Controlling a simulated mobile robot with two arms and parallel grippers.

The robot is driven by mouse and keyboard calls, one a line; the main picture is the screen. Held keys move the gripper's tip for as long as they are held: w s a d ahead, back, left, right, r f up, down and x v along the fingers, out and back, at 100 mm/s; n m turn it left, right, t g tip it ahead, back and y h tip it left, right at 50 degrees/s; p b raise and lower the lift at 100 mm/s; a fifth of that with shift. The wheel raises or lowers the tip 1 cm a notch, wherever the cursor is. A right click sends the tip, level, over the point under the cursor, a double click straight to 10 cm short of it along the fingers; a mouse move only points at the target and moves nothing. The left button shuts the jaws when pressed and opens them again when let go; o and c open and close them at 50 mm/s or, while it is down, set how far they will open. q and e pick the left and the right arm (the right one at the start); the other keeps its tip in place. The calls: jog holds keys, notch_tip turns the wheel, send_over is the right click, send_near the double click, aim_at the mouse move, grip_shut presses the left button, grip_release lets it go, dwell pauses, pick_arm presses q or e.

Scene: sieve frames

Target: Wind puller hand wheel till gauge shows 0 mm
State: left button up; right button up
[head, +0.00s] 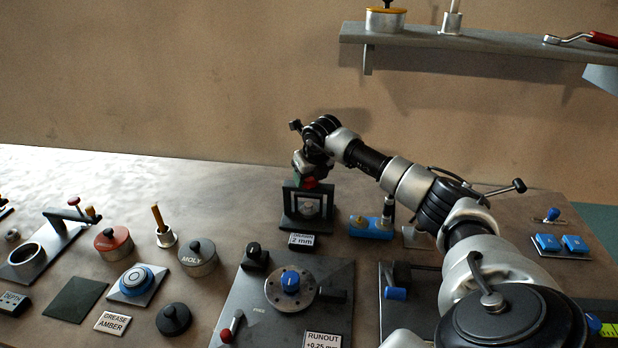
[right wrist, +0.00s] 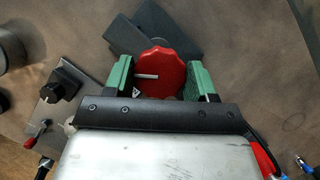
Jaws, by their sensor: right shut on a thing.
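The puller (head: 286,205) is a dark frame standing on the bench, with its red hand wheel (head: 312,184) on top. The gauge display (head: 303,240) in front of it reads 2 mm. My right gripper (head: 305,181) reaches down from above and is shut on the hand wheel. In the right wrist view the lobed red wheel (right wrist: 168,62) sits between the two green fingers, its white mark pointing left. The lower part of the wheel is hidden by the gripper body. My left gripper is not in view.
A blue block (head: 371,228) stands right of the puller. A plate with a blue knob (head: 290,281) and a RUNOUT display (head: 324,340) are in front. A MOLY tin (head: 198,258) and a red-lidded tin (head: 113,243) stand left. A shelf (head: 450,48) hangs at upper right.

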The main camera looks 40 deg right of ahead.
jog(key=n+b, duration=0.1)
jog(key=n, duration=0.1)
jog(key=n+y+b, duration=0.1)
jog(key=n, duration=0.1)
jog(key=shift+d+y, duration=0.1)
jog(key=shift+y, duration=0.2)
jog(key=n+y, duration=0.1)
jog(key=n, duration=0.2)
jog(key=n+y+b, duration=0.1)
jog(key=n, duration=0.2)
jog(key=shift+w+r, duration=0.1)
jog(key=shift+r, duration=0.05)
jog(key=shift+d+g, duration=0.1)
jog(key=shift+g, duration=0.2)
jog(key=o, duration=0.9)
jog(key=shift+s+d+r, duration=0.15)
jog(key=shift+s+r, duration=0.05)
jog(key=shift+r, duration=0.25)
jog(key=b+v, duration=0.2)
jog(key=v, duration=0.7)
jog(key=shift+s+d+r, duration=0.1)
jog(key=shift+r, duration=0.25)
